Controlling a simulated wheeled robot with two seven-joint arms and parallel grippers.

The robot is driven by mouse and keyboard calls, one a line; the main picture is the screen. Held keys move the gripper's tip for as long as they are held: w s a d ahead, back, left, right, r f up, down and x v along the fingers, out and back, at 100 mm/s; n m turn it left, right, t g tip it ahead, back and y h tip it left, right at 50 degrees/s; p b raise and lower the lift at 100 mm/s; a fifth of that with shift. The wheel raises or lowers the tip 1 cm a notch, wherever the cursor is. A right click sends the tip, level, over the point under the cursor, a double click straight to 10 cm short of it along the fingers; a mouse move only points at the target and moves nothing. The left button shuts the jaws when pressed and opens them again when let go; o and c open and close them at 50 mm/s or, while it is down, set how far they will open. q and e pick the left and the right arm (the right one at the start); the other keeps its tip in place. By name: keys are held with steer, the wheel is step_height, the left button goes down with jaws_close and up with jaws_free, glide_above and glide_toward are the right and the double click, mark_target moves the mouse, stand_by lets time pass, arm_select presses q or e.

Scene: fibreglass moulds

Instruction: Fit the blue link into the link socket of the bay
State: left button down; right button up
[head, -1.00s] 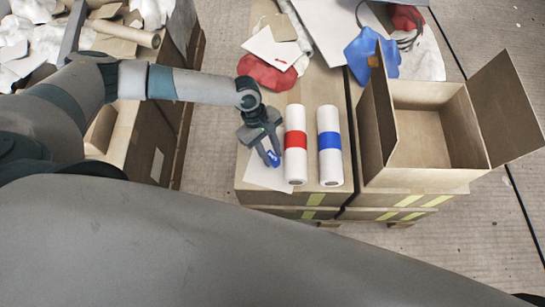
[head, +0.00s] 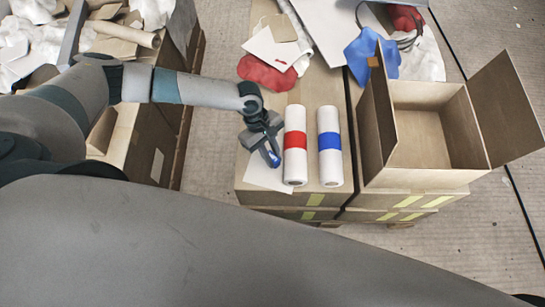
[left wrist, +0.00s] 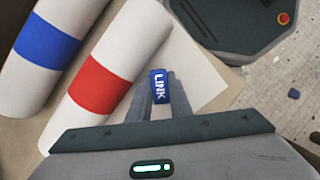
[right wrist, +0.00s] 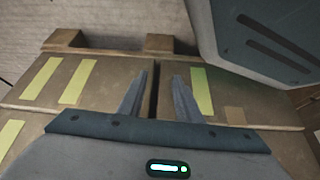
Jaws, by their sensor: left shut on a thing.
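The small blue link (left wrist: 158,87), with white letters reading LINK, sits between the fingertips of my left gripper (left wrist: 160,95) in the left wrist view. That gripper is shut on it. In the head view my left gripper (head: 269,158) hangs over a white sheet (head: 262,177), just left of the red-banded roll. The link is mostly hidden there by the fingers. My right gripper (right wrist: 159,92) shows in the right wrist view with its fingers apart and nothing between them, facing the boxes. I cannot make out the bay or its link socket in any view.
A red-banded roll (head: 295,141) and a blue-banded roll (head: 330,142) lie side by side on the cardboard boxes. An open carton (head: 427,176) stands to the right. Red cloth (head: 266,73) and blue cloth (head: 375,55) lie behind. Scrap bins are at the left.

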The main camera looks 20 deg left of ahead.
arm_select(q)
steer(key=shift+r, duration=5)
step_height(320, 180, up, 12)
steer(key=m+g+y, duration=0.1)
steer(key=m+y, duration=0.1)
steer(key=m, duration=0.4)
glide_above(272, 155)
steer(key=w+a, duration=0.2)
steer(key=a, duration=0.1)
steer(key=a+r+m+y, duration=0.1)
steer(key=a+r+m, duration=0.1)
steer(key=r, duration=0.3)
steer(key=a+r+m+g+y, duration=0.1)
steer(key=a+r+m, duration=0.1)
steer(key=r+m, duration=0.2)
step_height(272, 155, up, 3)
steer(key=shift+s+a+f, duration=0.15)
steer(key=shift+a+f, duration=0.05)
steer(key=shift+a, duration=0.2)
steer(key=shift+f, duration=0.15)
steer(key=w+x, duration=0.1)
steer(key=x, duration=1.3)
steer(key=shift+w+f, duration=0.15)
steer(key=shift+f, duration=0.15)
